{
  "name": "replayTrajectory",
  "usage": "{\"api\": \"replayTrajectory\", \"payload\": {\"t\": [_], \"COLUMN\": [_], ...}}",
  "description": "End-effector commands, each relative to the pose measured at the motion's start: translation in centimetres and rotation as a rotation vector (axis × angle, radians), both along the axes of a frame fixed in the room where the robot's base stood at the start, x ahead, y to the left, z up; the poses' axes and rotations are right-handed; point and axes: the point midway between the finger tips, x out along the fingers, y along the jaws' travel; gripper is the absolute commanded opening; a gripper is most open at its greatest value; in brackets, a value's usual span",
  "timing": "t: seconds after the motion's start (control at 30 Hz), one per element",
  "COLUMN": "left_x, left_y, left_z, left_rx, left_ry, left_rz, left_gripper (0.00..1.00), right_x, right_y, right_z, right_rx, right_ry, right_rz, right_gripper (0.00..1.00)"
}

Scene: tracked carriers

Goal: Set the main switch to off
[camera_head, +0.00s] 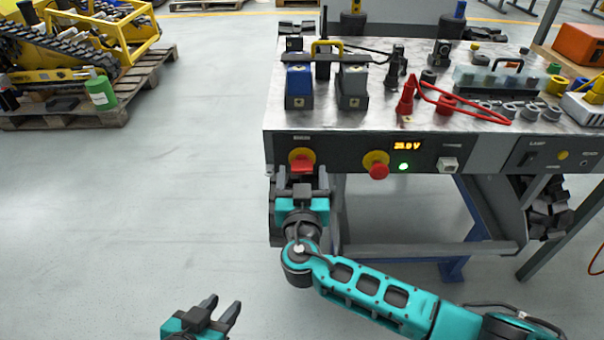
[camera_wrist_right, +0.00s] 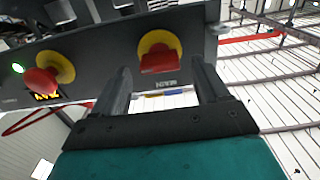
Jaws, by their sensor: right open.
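The main switch (camera_head: 302,164) is a red handle on a yellow disc, at the left end of the bench's front panel. Its handle looks roughly horizontal. In the right wrist view the switch (camera_wrist_right: 159,60) is ahead of the fingertips, between their lines, with an upside-down label beside it. My right gripper (camera_head: 302,172) is open and empty, right in front of the switch; contact cannot be told. Its fingers (camera_wrist_right: 163,78) stand apart in the wrist view. My left gripper (camera_head: 222,308) is open and empty, low over the floor, away from the bench.
A red mushroom button (camera_head: 378,170) on yellow sits right of the switch, near a lit voltage display (camera_head: 407,146) and a green lamp (camera_head: 403,167). Blue (camera_head: 299,85) and grey (camera_head: 352,87) blocks, red cable and connectors crowd the bench top (camera_head: 385,118).

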Motion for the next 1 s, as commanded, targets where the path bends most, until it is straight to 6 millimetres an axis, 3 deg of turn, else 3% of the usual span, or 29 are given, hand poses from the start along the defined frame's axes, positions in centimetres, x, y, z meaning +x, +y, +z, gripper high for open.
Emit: {"api": "replayTrajectory", "payload": {"t": [0.13,0.43,1.0], "left_x": [-0.03,-0.02,0.21], "left_y": [0.01,0.14,0.19], "left_z": [-0.19,-0.11,0.08], "left_rx": [0.002,0.007,0.008], "left_ry": [0.003,0.001,-0.004], "left_rz": [-0.001,-0.005,-0.006], "left_gripper": [0.38,0.38,0.38], "right_x": [1.09,1.28,1.26], "right_y": [0.03,0.03,-0.01], "right_z": [0.02,0.01,0.0], "right_rx": [0.0,0.001,0.0], "right_ry": [0.0,0.001,0.001], "right_rz": [0.001,0.001,0.0], "right_gripper": [0.74,0.74,0.21]}}
